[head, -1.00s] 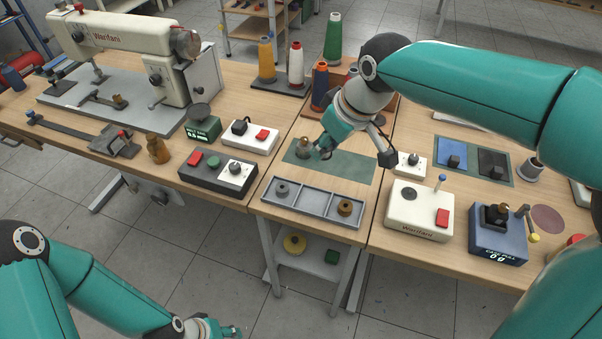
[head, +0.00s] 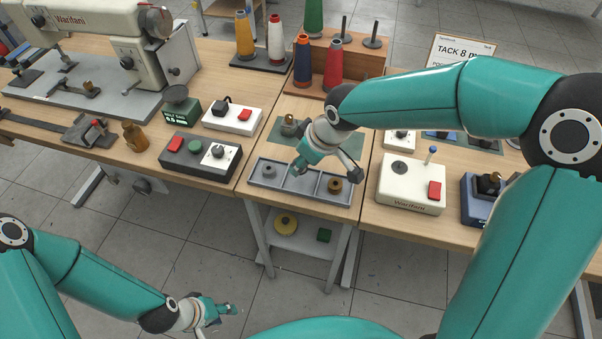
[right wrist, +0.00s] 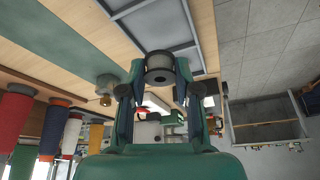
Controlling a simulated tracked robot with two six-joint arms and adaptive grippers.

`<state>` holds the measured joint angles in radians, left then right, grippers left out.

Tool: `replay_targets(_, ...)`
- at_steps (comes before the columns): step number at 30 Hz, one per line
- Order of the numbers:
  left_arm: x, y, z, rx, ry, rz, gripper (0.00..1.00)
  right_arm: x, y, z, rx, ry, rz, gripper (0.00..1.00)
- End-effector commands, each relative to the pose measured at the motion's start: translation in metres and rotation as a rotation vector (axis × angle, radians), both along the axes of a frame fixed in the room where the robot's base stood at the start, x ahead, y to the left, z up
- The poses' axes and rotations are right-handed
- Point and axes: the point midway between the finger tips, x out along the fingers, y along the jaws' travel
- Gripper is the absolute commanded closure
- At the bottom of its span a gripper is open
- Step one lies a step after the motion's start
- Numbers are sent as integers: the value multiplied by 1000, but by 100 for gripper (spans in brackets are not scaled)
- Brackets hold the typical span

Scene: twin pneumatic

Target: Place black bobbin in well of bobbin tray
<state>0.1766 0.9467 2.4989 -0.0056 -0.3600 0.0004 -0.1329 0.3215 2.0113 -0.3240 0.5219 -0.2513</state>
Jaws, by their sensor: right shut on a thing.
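My right gripper (head: 298,169) is over the middle of the grey bobbin tray (head: 299,196). In the right wrist view, my right gripper (right wrist: 155,88) is shut on the black bobbin (right wrist: 159,69), held between its fingertips. Part of the tray (right wrist: 149,21) shows beyond it. In the head view the held bobbin is too small or hidden to make out. The tray's left well holds a grey bobbin (head: 268,170), and its right well a brown bobbin (head: 334,186). My left gripper (head: 229,308) is low at the bottom, away from the table; its jaw opening is unclear.
A green mat (head: 277,137) behind the tray carries a small brass-topped piece (head: 289,125). Thread cones (head: 333,64) stand at the back.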

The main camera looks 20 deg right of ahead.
Motion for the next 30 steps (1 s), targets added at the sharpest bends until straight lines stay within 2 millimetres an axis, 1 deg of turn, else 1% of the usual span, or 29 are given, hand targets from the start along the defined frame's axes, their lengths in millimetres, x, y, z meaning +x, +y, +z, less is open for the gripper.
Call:
replay_targets(2, 0, 0, -1, 0, 0, 0, 60, 0, -1, -6, 0, 3, -1, 92)
replay_targets(6, 0, 0, -3, 0, 0, 0, 60, -1, -1, -26, -1, 4, -1, 92)
replay_targets(10, 0, 0, -5, 0, 0, 0, 60, -1, -1, -41, -1, 4, -1, 92)
replay_targets(12, 0, 0, -5, 0, 0, 0, 60, -1, -1, -44, 0, 1, -2, 92)
replay_targets(19, 0, 0, -5, 0, 0, 0, 60, -1, -1, -44, 1, 0, -2, 92)
replay_targets(22, 0, 0, -8, 0, 0, 0, 60, -1, -1, -47, 1, 0, -2, 92)
replay_targets(23, 0, 0, -7, 0, 0, 0, 60, -1, -1, -45, 1, 0, -2, 63)
replay_targets(24, 0, 0, -6, 0, 0, 0, 60, -1, -1, -45, 1, 0, -2, 58)
replay_targets(30, 0, 0, -6, 0, 0, 0, 60, -1, -1, -45, 1, 0, -2, 58)
